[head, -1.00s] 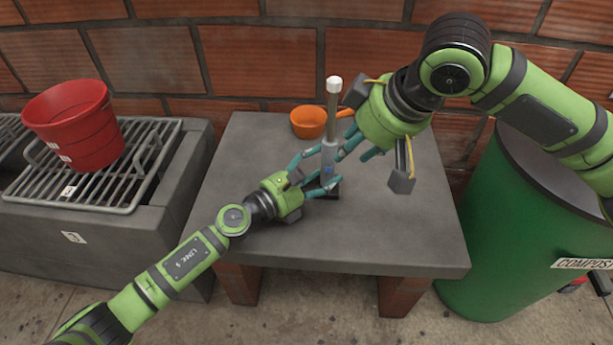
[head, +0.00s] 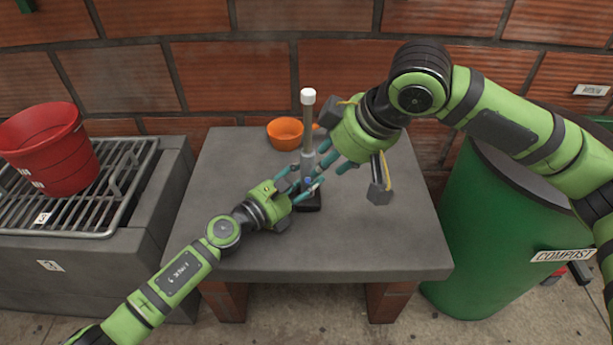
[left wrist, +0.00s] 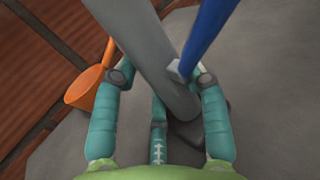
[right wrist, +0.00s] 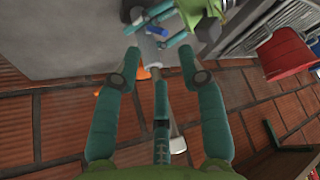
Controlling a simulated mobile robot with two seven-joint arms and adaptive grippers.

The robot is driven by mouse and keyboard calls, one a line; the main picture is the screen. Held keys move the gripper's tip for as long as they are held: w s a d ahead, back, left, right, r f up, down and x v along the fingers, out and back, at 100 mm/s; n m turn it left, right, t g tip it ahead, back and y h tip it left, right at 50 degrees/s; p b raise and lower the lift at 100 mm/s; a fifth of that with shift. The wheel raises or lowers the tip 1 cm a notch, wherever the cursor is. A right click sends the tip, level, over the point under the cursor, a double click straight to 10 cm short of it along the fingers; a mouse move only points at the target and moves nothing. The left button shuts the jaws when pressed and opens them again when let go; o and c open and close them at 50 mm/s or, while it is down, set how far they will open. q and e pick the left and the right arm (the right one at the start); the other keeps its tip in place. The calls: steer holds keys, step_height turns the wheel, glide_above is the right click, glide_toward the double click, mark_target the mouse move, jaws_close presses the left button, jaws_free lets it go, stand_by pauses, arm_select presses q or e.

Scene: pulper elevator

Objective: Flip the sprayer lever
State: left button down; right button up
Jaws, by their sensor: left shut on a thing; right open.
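The sprayer (head: 308,128) is a slim grey upright tube with a white top and a dark base, standing on the grey table. Its blue lever (left wrist: 206,38) shows in the left wrist view slanting away from the tube. In the right wrist view the lever (right wrist: 156,31) is small, beyond the fingertips. My left gripper (head: 301,182) is shut on the lower part of the sprayer, from the left. My right gripper (head: 328,164) is open, to the right of the tube. Its fingers overlap the left fingers in the head view, so I cannot tell whether it touches the sprayer.
An orange pan (head: 285,133) sits behind the sprayer on the table (head: 370,240). A red bucket (head: 50,150) stands on a grill grate (head: 95,205) at the left. A green compost bin (head: 475,245) stands at the right. A brick wall is behind. The table's front is clear.

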steer(key=w+d+f+n+t+y, duration=0.1)
steer(key=w+f, duration=0.1)
steer(key=f, duration=0.2)
steer(key=w+d+f+n+y, duration=0.1)
steer(key=w+f, duration=0.2)
steer(key=f, duration=0.2)
steer(key=w+d+n+t+y, duration=0.2)
steer(key=w+t+y, duration=0.1)
steer(key=w+t, duration=0.15)
steer(key=n+g+y, duration=0.5)
steer(key=n+y, duration=0.3)
steer(key=n, duration=0.1)
glide_toward(308, 181)
steer(key=x, duration=0.3)
steer(key=w+x, duration=0.1)
steer(key=x, duration=0.6)
steer(key=shift+w+f, duration=0.2)
steer(key=shift+f, duration=0.2)
